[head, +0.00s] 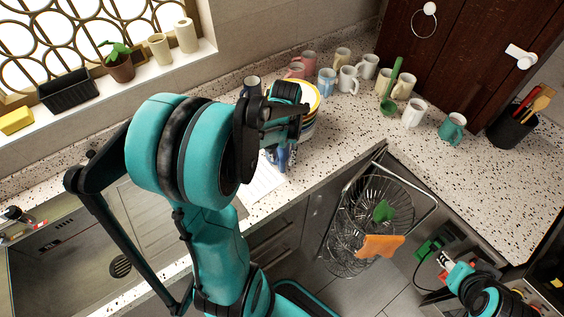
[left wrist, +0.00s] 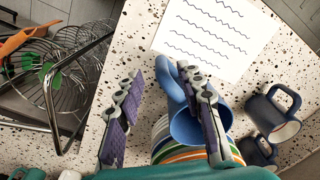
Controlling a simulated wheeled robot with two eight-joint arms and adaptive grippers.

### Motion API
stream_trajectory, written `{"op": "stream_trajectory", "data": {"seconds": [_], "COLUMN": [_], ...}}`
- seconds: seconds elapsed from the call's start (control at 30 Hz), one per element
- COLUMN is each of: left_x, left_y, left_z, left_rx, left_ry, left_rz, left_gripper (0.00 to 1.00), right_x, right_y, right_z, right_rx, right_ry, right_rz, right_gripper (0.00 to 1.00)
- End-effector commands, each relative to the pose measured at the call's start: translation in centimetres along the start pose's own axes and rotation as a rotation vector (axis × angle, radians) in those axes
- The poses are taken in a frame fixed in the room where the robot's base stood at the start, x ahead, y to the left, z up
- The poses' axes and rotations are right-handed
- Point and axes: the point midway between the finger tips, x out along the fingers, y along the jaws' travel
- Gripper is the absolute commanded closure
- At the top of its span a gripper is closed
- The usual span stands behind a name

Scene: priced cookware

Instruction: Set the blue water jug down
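The blue water jug (left wrist: 185,126) is partly hidden by my left gripper (left wrist: 158,72) in the left wrist view. Its handle (left wrist: 167,78) lies between the two spread fingers, nearer the right one, with a gap to the left one. In the head view the jug (head: 283,156) shows only as a blue piece below my left gripper (head: 284,122), beside the paper sheet. I cannot tell whether its base touches the counter. My right arm is at the lower right of the head view; its fingers are too unclear to judge.
A sheet with wavy lines (left wrist: 215,38) lies on the speckled counter (head: 345,135). A striped stack of dishes (head: 313,97) stands close to the jug. Dark blue mugs (left wrist: 270,112) are nearby. Several mugs stand at the back. A wire basket (head: 375,205) hangs past the counter's front edge.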

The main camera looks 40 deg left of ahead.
Motion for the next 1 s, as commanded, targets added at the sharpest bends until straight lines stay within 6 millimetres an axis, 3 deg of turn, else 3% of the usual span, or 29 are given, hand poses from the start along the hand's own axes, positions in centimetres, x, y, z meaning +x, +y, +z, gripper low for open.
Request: {"op": "stream_trajectory", "data": {"seconds": [0.27,0.37,0.6,0.8,0.9,0.93,1.0], "left_x": [-2.9,-4.6,-8.8,-10.2,-10.5,-10.5,-10.6], "left_y": [1.0,2.9,8.7,11.6,12.3,12.5,12.6], "left_z": [0.6,1.8,6.7,10.1,11.0,11.1,11.2], "left_rx": [0.025,0.075,0.248,0.353,0.380,0.384,0.378], "left_ry": [0.034,0.106,0.372,0.544,0.590,0.600,0.606], "left_rz": [0.003,0.011,0.069,0.128,0.147,0.150,0.156], "left_gripper": [0.62,0.62,0.62,0.62,0.62,0.56,0.56], "right_x": [-0.4,-0.4,-0.4,-0.4,-0.4,-0.4,-0.4], "right_y": [0.0,0.0,0.0,0.0,0.0,0.0,0.0], "right_z": [-0.3,-0.3,-0.3,-0.3,-0.3,-0.3,-0.3], "right_rx": [0.000,0.000,0.000,0.000,0.000,0.000,0.000], "right_ry": [0.000,0.000,0.000,0.000,0.000,0.000,0.000], "right_rz": [0.000,0.000,0.000,0.000,0.000,0.000,0.000], "right_gripper": [0.60,0.60,0.60,0.60,0.60,0.60,0.60]}}
